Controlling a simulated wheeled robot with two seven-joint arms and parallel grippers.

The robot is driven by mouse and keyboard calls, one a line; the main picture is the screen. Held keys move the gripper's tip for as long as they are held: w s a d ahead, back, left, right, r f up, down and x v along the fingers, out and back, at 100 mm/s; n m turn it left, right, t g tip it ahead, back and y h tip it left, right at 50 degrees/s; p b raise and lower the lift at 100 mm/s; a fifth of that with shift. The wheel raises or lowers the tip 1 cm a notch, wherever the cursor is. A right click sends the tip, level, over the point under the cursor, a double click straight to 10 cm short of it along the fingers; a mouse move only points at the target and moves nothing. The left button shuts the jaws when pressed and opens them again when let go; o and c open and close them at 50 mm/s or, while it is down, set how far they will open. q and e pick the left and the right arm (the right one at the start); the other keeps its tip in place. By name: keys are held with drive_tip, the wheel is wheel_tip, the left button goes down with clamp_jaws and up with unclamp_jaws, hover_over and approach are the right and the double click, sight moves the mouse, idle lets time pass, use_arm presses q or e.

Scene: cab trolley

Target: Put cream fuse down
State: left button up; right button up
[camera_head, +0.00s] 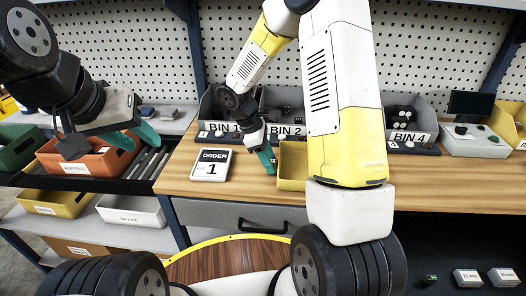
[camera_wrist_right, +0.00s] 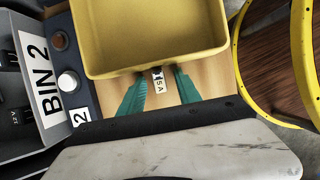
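The cream fuse (camera_wrist_right: 158,82), marked "5 A", shows in the right wrist view just outside the near wall of a yellow tray (camera_wrist_right: 155,72). It appears to lie on the wooden bench top. My right gripper (camera_wrist_right: 161,88) is open, with a teal finger on each side of the fuse and a visible gap to both. In the head view my right gripper (camera_head: 267,160) is low over the bench, left of the yellow tray (camera_head: 292,184); the fuse cannot be made out there. My left gripper (camera_head: 132,138) is open and empty over the orange bin at the left.
A row of numbered bins stands along the bench's back, with BIN 2 (camera_head: 286,131) behind the tray. An order card (camera_head: 211,165) lies left of my right gripper. An orange bin (camera_head: 85,165) stands on the left rack.

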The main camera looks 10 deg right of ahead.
clamp_jaws()
drive_tip(key=shift+r, duration=0.1)
